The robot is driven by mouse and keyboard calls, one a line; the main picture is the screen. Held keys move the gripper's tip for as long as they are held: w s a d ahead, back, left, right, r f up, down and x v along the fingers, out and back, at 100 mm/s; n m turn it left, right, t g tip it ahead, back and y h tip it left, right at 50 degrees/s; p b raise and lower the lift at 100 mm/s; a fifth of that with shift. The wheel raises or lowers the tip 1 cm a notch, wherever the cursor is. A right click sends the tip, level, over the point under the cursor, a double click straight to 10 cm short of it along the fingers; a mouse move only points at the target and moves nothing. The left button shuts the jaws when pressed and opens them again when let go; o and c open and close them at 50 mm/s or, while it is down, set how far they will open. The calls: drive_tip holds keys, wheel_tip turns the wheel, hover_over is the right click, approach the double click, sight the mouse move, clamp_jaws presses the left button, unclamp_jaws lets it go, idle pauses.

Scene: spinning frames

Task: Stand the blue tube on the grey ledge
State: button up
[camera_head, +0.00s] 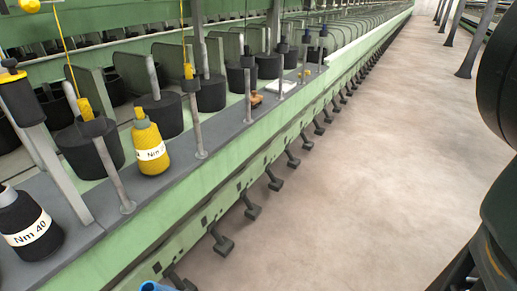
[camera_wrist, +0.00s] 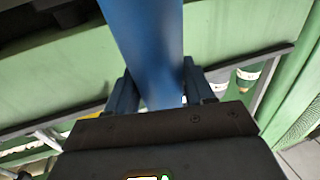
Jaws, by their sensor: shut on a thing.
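The blue tube (camera_wrist: 145,40) is between the two fingers of my gripper (camera_wrist: 158,90) in the wrist view. My gripper is shut on it, and the tube runs up out of the top of that view. In the head view a small blue piece (camera_head: 156,286) shows at the bottom edge, likely the tube; the rest is out of frame. The grey ledge (camera_head: 228,130) runs along the green machine in the head view, from lower left to the far middle. The blue piece shows below and in front of the ledge. My gripper is not visible in the head view.
A yellow yarn cone (camera_head: 149,143) and a black cone (camera_head: 30,222) marked Nm 40 stand on the ledge at left. Thin grey posts (camera_head: 115,175) rise from it. A small orange-brown thing (camera_head: 256,98) and a white item (camera_head: 281,88) lie farther along. The floor (camera_head: 340,190) is clear.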

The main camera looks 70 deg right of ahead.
drive_tip(key=shift+w, duration=0.35)
